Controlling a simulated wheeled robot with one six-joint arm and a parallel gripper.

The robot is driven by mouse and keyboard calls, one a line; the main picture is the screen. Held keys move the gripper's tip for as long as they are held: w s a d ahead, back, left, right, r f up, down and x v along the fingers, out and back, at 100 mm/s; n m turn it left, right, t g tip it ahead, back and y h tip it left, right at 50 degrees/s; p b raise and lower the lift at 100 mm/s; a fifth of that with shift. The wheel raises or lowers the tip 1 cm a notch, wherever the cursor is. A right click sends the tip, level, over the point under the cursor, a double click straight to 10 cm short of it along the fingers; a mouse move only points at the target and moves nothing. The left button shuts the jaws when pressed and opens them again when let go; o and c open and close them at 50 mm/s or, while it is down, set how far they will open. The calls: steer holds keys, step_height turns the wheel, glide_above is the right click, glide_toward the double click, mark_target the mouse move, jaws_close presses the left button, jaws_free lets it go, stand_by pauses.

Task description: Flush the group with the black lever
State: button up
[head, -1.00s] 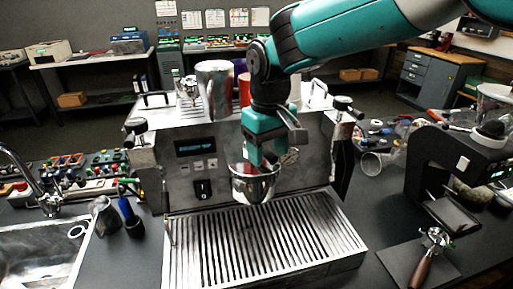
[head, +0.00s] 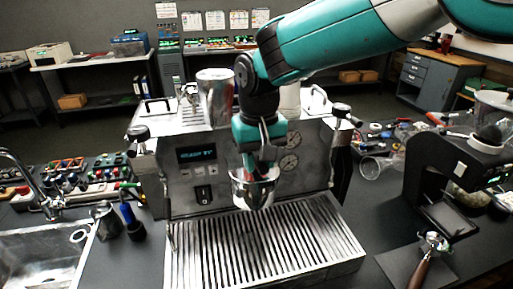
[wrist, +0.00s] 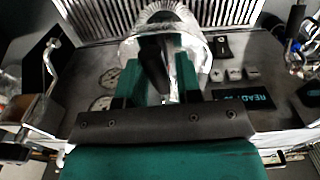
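The espresso machine (head: 215,150) stands on the counter, its display lit. Its shiny round group (head: 257,192) sticks out from the front above the drip tray (head: 265,240); it also shows in the wrist view (wrist: 200,48). The black lever (wrist: 152,62) shows in the wrist view on top of the group; in the head view my gripper hides it. My gripper (head: 257,165) points down at the group. In the wrist view its teal fingers (wrist: 158,82) stand apart on either side of the lever, with a gap seen on the right side.
A steel pitcher (head: 215,95) stands on top of the machine. To the right are a grinder (head: 455,165) and a portafilter (head: 432,245) on a dark mat. To the left are a sink (head: 40,245) and several small tools. The drip tray is clear.

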steer(key=shift+s+a+r+m+p, duration=0.15)
steer(key=shift+a+m+p, duration=0.4)
steer(key=shift+m, duration=0.3)
steer(key=shift+s+a+f+m+p, duration=0.1)
steer(key=shift+a+m+p, duration=0.45)
steer(key=shift+m, duration=0.3)
steer(key=shift+a+m+p, duration=0.45)
steer(key=shift+a+m, duration=0.4)
steer(key=shift+m, duration=0.35)
stand_by(0.5)
steer(key=d+n, duration=0.3)
steer(key=n, duration=0.1)
steer(key=shift+d+n, duration=0.15)
steer(key=shift+n, duration=0.15)
steer(key=shift+w+d+n+p, duration=0.35)
steer(key=shift+d+n, duration=0.35)
steer(key=shift+n, duration=0.45)
steer(key=shift+w+d+n+p, duration=0.3)
steer(key=shift+d+n, duration=0.4)
steer(key=shift+n, duration=0.45)
steer(key=o, duration=0.4)
